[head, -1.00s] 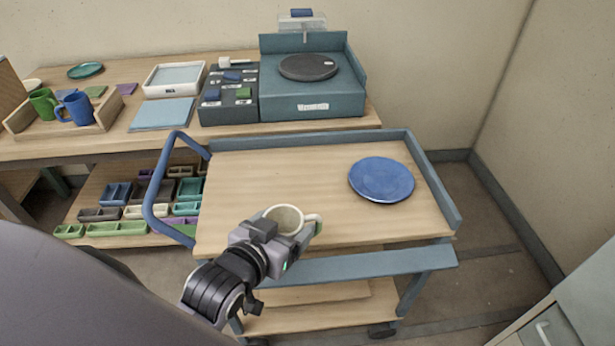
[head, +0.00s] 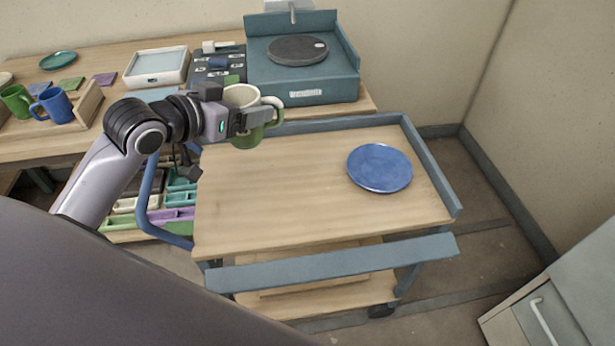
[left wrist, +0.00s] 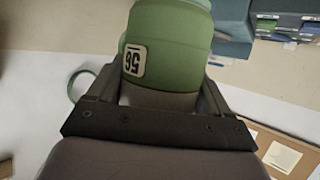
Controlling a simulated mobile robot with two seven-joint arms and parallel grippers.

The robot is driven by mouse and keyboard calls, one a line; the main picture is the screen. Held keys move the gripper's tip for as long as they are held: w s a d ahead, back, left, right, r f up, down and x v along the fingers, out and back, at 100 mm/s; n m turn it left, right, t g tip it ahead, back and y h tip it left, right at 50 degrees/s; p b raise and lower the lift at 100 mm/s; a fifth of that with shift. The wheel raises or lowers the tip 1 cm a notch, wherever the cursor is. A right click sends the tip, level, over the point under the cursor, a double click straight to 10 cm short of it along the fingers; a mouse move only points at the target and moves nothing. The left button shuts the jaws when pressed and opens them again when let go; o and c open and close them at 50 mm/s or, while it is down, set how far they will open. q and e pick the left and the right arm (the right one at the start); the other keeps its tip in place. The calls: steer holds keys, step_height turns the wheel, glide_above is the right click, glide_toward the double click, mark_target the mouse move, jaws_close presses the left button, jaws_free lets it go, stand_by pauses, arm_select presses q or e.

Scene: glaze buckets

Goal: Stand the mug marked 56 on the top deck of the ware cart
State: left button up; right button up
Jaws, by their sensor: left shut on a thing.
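The cart's top deck (head: 290,200) is pale wood with a blue-grey rim. A blue plate (head: 380,167) lies on the deck's right side. My right gripper is not in view.
Behind the cart, a bench carries a banding wheel (head: 298,50) and a white tray (head: 157,66). A blue mug (head: 53,106) stands in a wooden tray at the left. The deck's middle and front are clear. A blue handle (head: 152,205) rises at the cart's left.

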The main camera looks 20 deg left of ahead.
arm_select(q)
step_height(320, 180, down, 20)
steer(key=shift+r+b, duration=0.2)
steer(key=shift+b, duration=1.05)
steer(key=shift+f, duration=0.15)
steer(key=o, duration=1.2)
steer(key=shift+s+a, duration=0.1)
steer(key=v, duration=1.2)
steer(key=shift+p, duration=0.4)
